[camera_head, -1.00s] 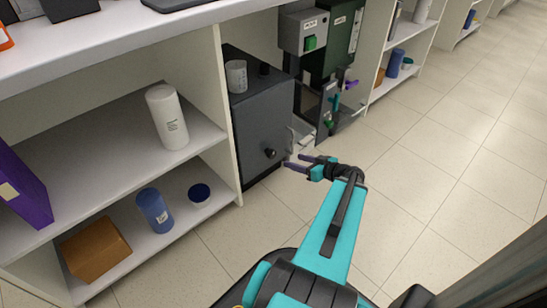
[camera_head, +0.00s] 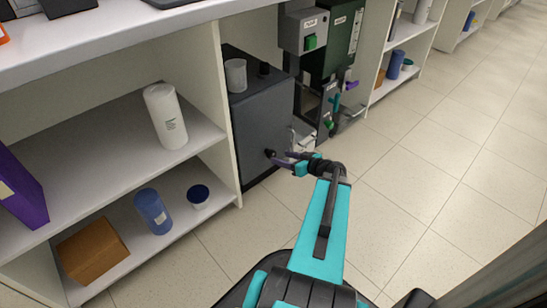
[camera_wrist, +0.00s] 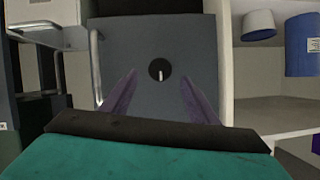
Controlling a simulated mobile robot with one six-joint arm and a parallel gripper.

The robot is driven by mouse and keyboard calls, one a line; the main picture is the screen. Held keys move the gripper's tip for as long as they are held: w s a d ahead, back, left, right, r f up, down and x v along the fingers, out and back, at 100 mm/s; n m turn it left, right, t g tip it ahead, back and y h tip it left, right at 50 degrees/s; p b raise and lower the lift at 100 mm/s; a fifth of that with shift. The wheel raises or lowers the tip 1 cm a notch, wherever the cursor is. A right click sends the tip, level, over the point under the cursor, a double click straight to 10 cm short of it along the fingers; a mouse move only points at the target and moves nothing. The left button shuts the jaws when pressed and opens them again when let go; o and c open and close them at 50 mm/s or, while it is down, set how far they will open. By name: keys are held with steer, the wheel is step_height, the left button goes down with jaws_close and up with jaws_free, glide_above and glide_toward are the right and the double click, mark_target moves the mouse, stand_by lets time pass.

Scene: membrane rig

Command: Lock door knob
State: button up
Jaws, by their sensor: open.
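The door knob (camera_head: 270,153) is a small dark round knob low on the front of a dark grey cabinet (camera_head: 262,125). In the wrist view the knob (camera_wrist: 159,69) is a black disc with a short pale bar on it, standing nearly upright. In the wrist view my gripper (camera_wrist: 158,82) is open, with one finger on each side of the knob and a gap on both sides. I cannot tell whether the fingertips reach past the knob's face.
A metal handle (camera_wrist: 96,65) and a grey box stand left of the knob in the wrist view. White shelves with a white bottle (camera_head: 165,116), a blue container (camera_head: 153,211) and a brown box (camera_head: 92,251) are left of the cabinet. The tiled floor (camera_head: 440,170) at right is clear.

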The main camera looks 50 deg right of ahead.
mark_target(274, 155)
steer(key=shift+b+x, duration=0.8)
steer(key=shift+x, duration=2.55)
steer(key=c, duration=1)
